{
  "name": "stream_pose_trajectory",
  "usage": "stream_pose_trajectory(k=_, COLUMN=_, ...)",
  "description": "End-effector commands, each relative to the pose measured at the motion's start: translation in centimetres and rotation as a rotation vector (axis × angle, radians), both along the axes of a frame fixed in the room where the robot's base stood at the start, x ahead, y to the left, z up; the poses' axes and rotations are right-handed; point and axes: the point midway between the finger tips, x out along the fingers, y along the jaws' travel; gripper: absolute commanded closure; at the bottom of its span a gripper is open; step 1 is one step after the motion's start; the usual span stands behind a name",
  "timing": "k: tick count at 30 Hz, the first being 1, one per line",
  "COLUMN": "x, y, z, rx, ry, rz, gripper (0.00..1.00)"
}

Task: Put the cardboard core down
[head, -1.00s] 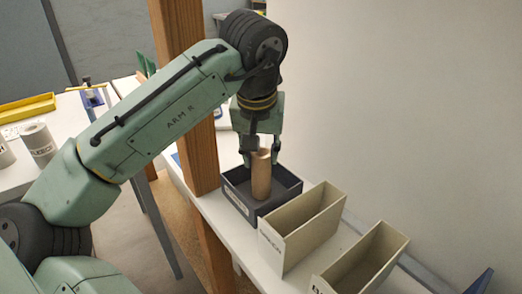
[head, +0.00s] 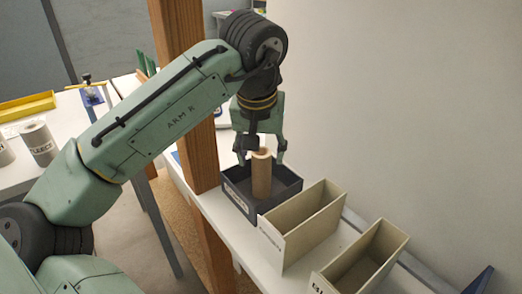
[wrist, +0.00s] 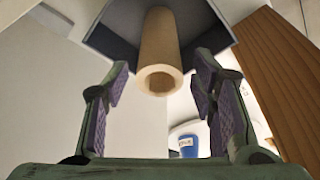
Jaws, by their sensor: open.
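The cardboard core (head: 261,177) is a tan hollow tube standing upright in a dark open box (head: 236,205) on the white bench. In the wrist view the core (wrist: 159,45) shows its open end between the finger pads, with a gap on each side. My gripper (head: 261,158) is open around the top of the core. In the wrist view my gripper (wrist: 163,90) has its two purple-padded fingers spread wide. The core's base is hidden by the box walls.
Two beige open bins, a nearer-box one (head: 285,249) and a front one (head: 342,279), stand to the right on the bench (head: 232,238). A wooden post (head: 190,100) rises close to the left of my wrist. Labelled rolls (head: 39,142) stand on the left table.

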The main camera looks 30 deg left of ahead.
Motion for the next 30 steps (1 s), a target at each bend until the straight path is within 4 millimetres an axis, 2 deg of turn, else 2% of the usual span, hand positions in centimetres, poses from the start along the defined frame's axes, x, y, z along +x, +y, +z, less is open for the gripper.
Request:
stream_pose_trajectory(k=5, x=-0.3, y=-0.2, z=1.5, rx=0.001, ry=-0.003, rz=0.0, gripper=0.49)
stream_pose_trajectory(k=15, x=-2.3, y=-1.0, z=8.6, rx=0.004, ry=0.0, rz=0.003, gripper=0.49)
stream_pose_trajectory(k=18, x=-2.8, y=-1.2, z=10.1, rx=0.003, ry=0.0, rz=0.004, gripper=0.49)
stream_pose_trajectory(k=24, x=-3.2, y=-1.5, z=11.7, rx=0.001, ry=0.0, rz=0.0, gripper=0.49)
stream_pose_trajectory(k=30, x=-3.2, y=-1.5, z=11.8, rx=0.0, ry=0.0, rz=0.0, gripper=0.49)
